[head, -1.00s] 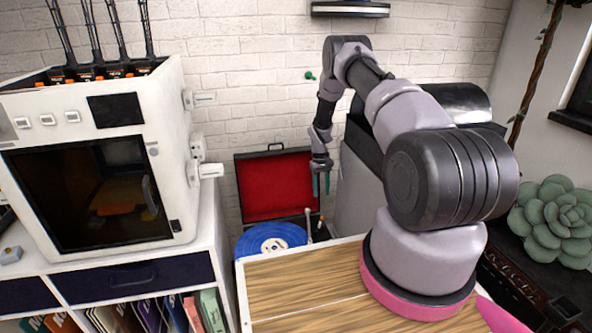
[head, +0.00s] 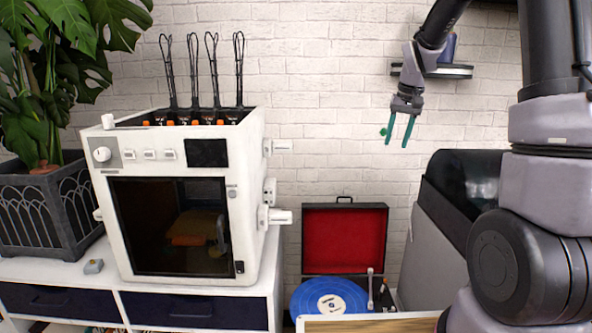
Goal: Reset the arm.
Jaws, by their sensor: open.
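My gripper (head: 399,136) hangs from my arm at the upper right of the head view, fingers pointing down. Its two teal fingers are spread apart with nothing between them. Behind them is the white brick wall (head: 330,130). A small green thing shows beside the left finger.
A white 3D printer (head: 250,160) stands on a white cabinet (head: 70,275) at left, with a potted plant (head: 45,205) beside it. A record player with a red-lined lid (head: 343,240) and blue record (head: 325,296) sits below. A wall shelf (head: 445,71) is near my gripper.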

